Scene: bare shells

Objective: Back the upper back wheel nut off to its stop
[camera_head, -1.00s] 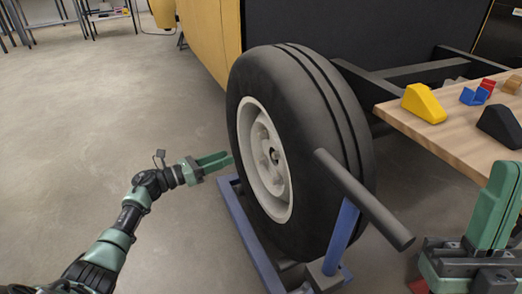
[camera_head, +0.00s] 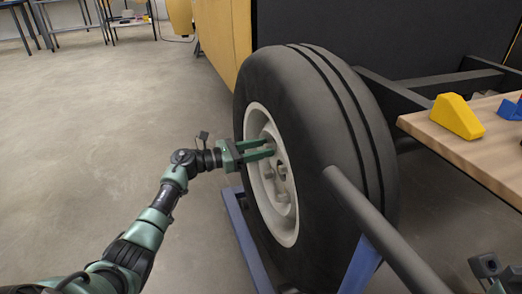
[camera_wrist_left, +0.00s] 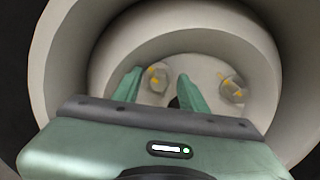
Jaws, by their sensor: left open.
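The wheel (camera_head: 345,160) stands upright, its pale rim (camera_head: 253,122) facing left. In the left wrist view, a nut with yellow marks (camera_wrist_left: 157,77) lies between the fingertips (camera_wrist_left: 161,84), nearer the left finger. Whether they touch it I cannot tell. A second marked nut (camera_wrist_left: 232,88) is to the right, outside the fingers.
A dark bar (camera_head: 375,220) sticks out in front of the tyre. The wheel rests on a blue stand (camera_head: 250,245). A wooden table (camera_head: 465,150) with a yellow wedge (camera_head: 456,116) is at the right. The floor left of the wheel is clear.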

